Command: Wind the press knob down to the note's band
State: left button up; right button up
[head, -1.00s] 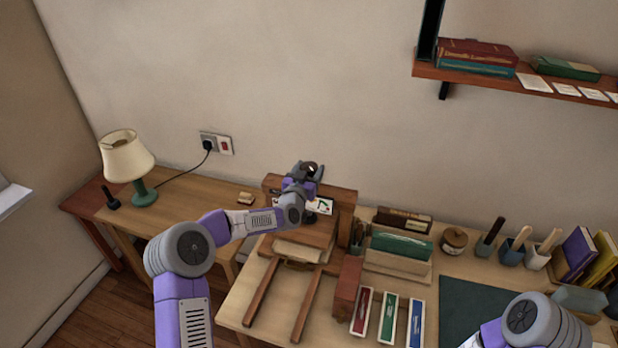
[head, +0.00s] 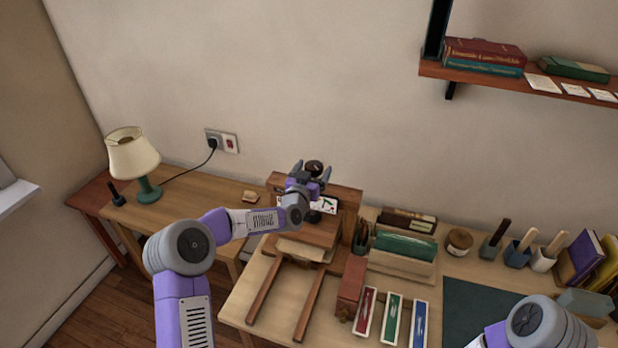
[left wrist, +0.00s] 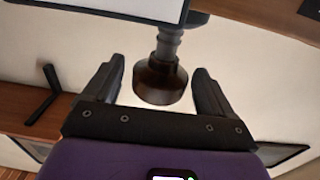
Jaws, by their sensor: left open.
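The wooden book press (head: 345,195) stands at the back of the desk. Its dark round knob (head: 314,166) is at the top of a screw. A white note (head: 327,205) with green and dark marks shows on the press front, partly behind my arm. My left gripper (head: 312,176) is open at the knob. In the left wrist view the knob (left wrist: 160,80) on its grey screw lies between the two spread fingers (left wrist: 160,68), with visible gaps on both sides. The note's band is too small to read. My right gripper is out of view.
A lamp (head: 133,155) stands at left. Right of the press are a card holder (head: 400,262), red, green and blue slim boxes (head: 391,318), brush pots (head: 518,253) and a dark green mat (head: 475,310). A shelf (head: 500,82) hangs at upper right.

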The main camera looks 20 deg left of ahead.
pick_arm(q)
jog(key=s, duration=0.6)
jog(key=shift+s+a, duration=0.2)
jog(key=shift+s, duration=0.1)
